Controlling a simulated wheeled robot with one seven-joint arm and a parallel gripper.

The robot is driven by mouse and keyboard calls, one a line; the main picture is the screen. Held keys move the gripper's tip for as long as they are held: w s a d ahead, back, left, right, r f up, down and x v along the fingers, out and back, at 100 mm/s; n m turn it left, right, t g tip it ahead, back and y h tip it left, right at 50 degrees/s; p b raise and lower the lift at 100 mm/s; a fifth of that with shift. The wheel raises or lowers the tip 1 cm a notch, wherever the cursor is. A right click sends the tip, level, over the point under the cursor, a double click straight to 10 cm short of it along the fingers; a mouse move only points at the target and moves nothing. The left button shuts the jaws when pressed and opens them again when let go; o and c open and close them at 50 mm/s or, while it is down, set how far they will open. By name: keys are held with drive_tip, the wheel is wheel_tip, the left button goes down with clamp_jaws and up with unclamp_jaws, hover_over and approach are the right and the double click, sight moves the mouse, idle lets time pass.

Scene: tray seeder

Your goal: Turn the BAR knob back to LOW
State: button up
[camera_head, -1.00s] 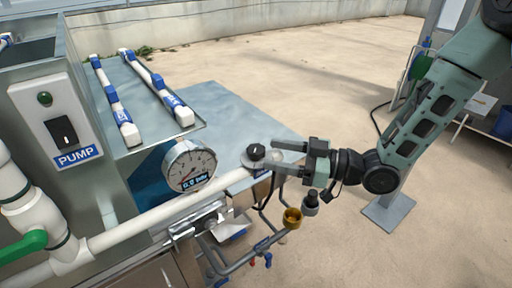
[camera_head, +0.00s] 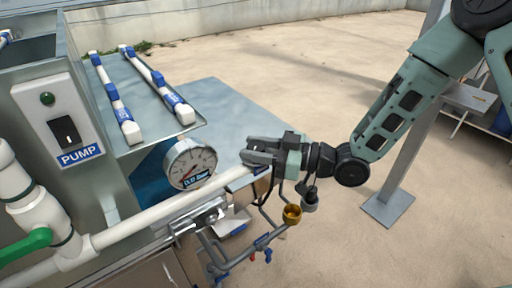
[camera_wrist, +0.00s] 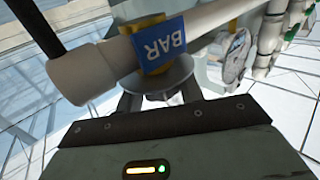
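The blue BAR label (camera_wrist: 165,50) is on a yellow band around the white pipe's end in the wrist view. A grey round disc (camera_wrist: 178,72) sits beside it, between the label and my fingers. My gripper (camera_head: 258,152) is at the pipe's end in the head view, its two fingers around the place of the dark BAR knob. The fingers and wrist hide the knob, so its setting does not show. I cannot tell whether the fingers press on it.
The white pipe (camera_head: 130,228) runs from the lower left to my gripper. The PUMP switch panel (camera_head: 62,118) is at the left. Two white-and-blue tubes lie on a grey shelf (camera_head: 150,105). Brass and dark fittings hang below my gripper. Open sandy floor lies to the right.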

drive_tip(key=shift+n+g+y, duration=0.3)
drive_tip(key=shift+n+g, duration=0.5)
drive_tip(key=shift+g, duration=0.4)
drive_tip(key=o, duration=1)
drive_tip(key=s+d+b, duration=0.2)
drive_tip(key=s+d, duration=0.1)
drive_tip(key=d, duration=1.4)
drive_tip(key=shift+d, duration=0.1)
